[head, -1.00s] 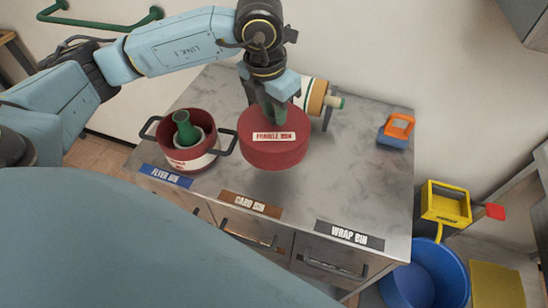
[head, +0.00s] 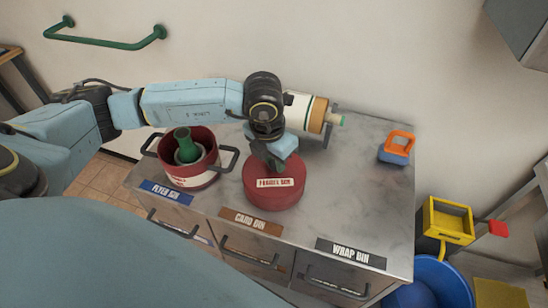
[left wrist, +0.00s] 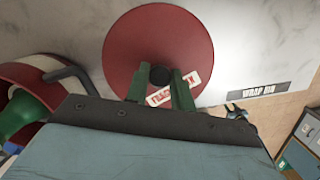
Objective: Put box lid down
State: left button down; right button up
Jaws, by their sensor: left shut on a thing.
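The red round box lid (head: 272,193) has a white label reading like "FRAGILE BIN". It is low at the counter (head: 345,185), behind the card bin label; whether it rests fully on the surface is hard to tell. My left gripper (head: 275,165) comes down on it from above. In the left wrist view the green fingers (left wrist: 160,88) are shut on the dark knob at the middle of the lid (left wrist: 125,55). The red box (head: 190,165) stands open just left of the lid, with a green object (head: 186,148) inside. My right gripper is not in view.
A white and orange roll (head: 312,112) on a holder lies behind my gripper. An orange and blue item (head: 396,147) sits at the counter's right. Bin labels line the front edge. The counter right of the lid is clear. A blue bucket (head: 435,290) stands on the right.

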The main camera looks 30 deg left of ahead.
aim_at(269, 175)
pick_arm(q)
jog(key=shift+f, duration=0.2)
jog(key=c, duration=1.2)
grip_release()
jog(key=shift+r, duration=0.1)
jog(key=shift+r, duration=0.1)
jog(key=shift+r, duration=0.35)
jog(key=r, duration=0.3)
jog(key=s+r, duration=0.1)
jog(key=r, duration=0.7)
jog(key=shift+s+a+r, duration=0.15)
jog(key=shift+s, duration=0.25)
